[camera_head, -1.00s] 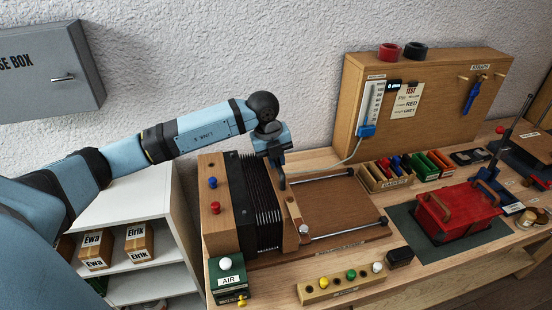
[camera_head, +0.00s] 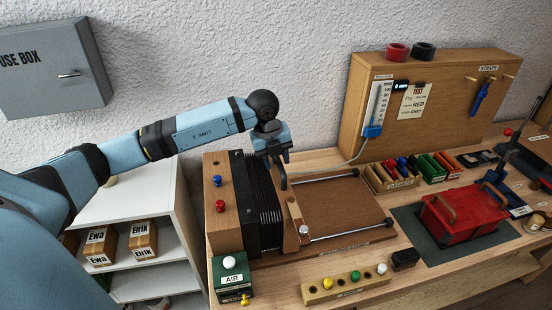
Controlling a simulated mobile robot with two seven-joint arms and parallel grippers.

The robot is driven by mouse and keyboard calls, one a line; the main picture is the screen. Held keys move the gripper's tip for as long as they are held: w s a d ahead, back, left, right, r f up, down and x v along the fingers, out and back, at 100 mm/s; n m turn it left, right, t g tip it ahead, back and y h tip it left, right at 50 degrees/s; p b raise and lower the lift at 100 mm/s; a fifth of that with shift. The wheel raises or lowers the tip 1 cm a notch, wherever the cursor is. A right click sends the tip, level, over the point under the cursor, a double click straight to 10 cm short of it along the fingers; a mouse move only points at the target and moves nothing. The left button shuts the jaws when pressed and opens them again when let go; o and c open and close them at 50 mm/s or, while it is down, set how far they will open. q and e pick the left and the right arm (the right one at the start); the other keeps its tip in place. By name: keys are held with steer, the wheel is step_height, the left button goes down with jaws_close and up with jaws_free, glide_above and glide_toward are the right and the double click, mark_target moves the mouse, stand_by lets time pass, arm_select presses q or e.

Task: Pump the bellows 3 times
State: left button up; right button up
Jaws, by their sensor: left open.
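The bellows (camera_head: 257,212) stand on the bench at centre left, with black pleats between a fixed wooden end block (camera_head: 222,200) and a wooden moving board (camera_head: 291,222). The pleats look pressed close together. Two metal rails (camera_head: 350,230) run right from the board across a brown base. My left gripper (camera_head: 282,180) points down at the top of the moving board, close to its upright handle; whether it touches is unclear. Its jaws are open, though their gap is hard to see. My right gripper is not in view.
A green AIR box (camera_head: 231,279) with a white button sits front left. A peg block (camera_head: 345,285) lies in front. A red case (camera_head: 464,214) rests on a dark mat at right. A wooden panel with a gauge (camera_head: 376,107) stands behind. A fuse box (camera_head: 53,68) hangs at left.

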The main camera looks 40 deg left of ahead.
arm_select(q)
step_height(320, 180, up, 14)
steer(key=s+a+b, duration=0.1)
steer(key=s, duration=0.1)
steer(key=shift+a+f, duration=0.25)
steer(key=shift+a, duration=0.15)
steer(key=shift+s, duration=0.15)
